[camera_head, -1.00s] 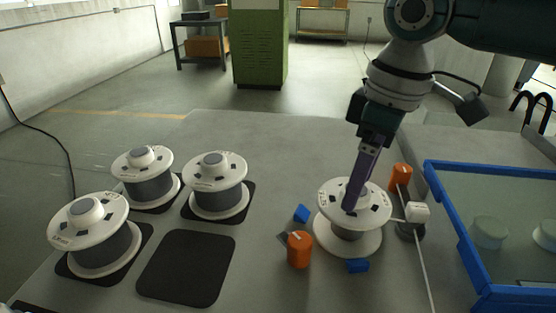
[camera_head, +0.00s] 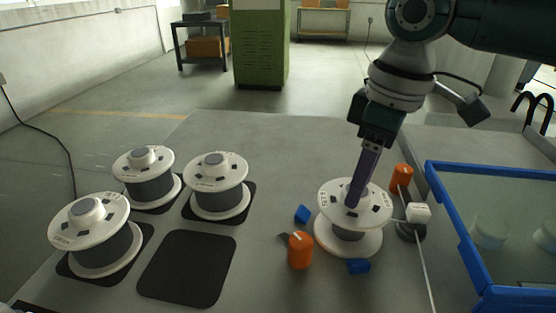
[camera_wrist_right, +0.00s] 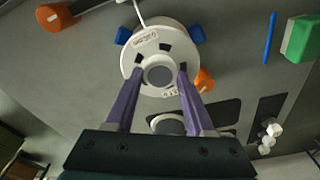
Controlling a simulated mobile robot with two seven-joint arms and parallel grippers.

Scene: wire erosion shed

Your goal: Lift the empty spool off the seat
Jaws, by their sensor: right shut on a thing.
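The empty spool (camera_head: 340,222), white with a narrow grey core, stands upright on its seat among blue blocks and orange knobs in the head view. The seat itself is hidden beneath its lower flange. My right gripper (camera_head: 354,200) comes down from above and is shut on the spool's central hub. In the right wrist view, the purple fingers of the gripper (camera_wrist_right: 162,73) lie on either side of the grey hub of the spool (camera_wrist_right: 158,50). The lower flange seems to rest at table level. My left gripper is not in view.
Blue blocks (camera_head: 302,214) (camera_head: 359,265) and orange knobs (camera_head: 300,250) (camera_head: 401,178) stand close around the spool. A white fitting (camera_head: 418,213) with a cable is at its right. Several wound spools (camera_head: 104,260) stand at left beside an empty black mat (camera_head: 187,267). A blue-rimmed tank (camera_head: 463,230) is at right.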

